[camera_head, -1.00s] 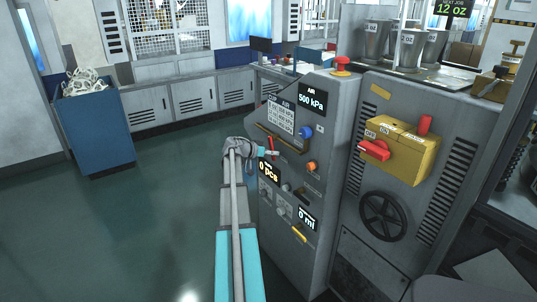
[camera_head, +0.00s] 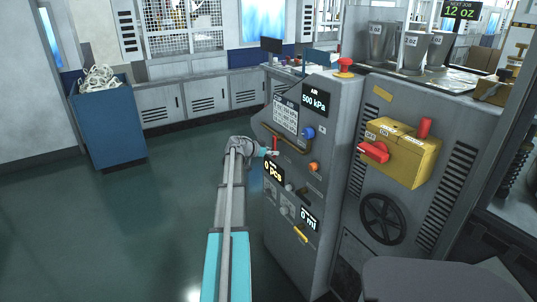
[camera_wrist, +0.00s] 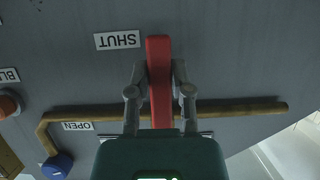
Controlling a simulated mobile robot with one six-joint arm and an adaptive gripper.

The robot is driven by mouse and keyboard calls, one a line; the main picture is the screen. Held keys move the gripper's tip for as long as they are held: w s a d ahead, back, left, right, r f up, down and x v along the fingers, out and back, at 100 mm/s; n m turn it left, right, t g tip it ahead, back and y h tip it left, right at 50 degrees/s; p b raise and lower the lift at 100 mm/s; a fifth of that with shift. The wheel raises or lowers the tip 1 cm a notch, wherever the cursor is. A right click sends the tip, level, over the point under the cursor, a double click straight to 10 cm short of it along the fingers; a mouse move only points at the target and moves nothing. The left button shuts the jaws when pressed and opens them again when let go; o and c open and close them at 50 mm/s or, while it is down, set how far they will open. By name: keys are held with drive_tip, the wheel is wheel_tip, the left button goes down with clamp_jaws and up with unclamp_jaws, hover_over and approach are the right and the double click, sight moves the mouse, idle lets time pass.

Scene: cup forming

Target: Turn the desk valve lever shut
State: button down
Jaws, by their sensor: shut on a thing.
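The red valve lever (camera_head: 275,144) is on the grey machine's desk panel. In the wrist view the lever (camera_wrist: 160,55) is a straight red bar running up the picture, between my gripper's (camera_wrist: 160,78) two fingers. The fingers are closed on its sides. A white SHUT label (camera_wrist: 117,40), upside down in this view, is just left of the lever's upper end. An OPEN label (camera_wrist: 78,126) is lower left, away from the lever. In the head view my gripper (camera_head: 269,152) is small at the panel, and its hold is hard to make out.
A yellowish bar (camera_wrist: 235,107) crosses the panel behind my fingers. A blue knob (camera_head: 308,132) and an orange knob (camera_head: 313,168) are right of the lever. A yellow box with a red handle (camera_head: 403,150) is farther right. Open floor (camera_head: 120,230) is at left.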

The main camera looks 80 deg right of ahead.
drive_tip(key=shift+s+d+r, duration=0.1)
drive_tip(key=shift+s+d, duration=0.1)
drive_tip(key=shift+d, duration=0.15)
drive_tip(key=c, duration=0.7)
unclamp_jaws()
drive_tip(key=shift+s+d, duration=0.1)
drive_tip(key=shift+s, duration=0.05)
drive_tip(key=shift+o, duration=0.9)
drive_tip(key=shift+a, duration=0.2)
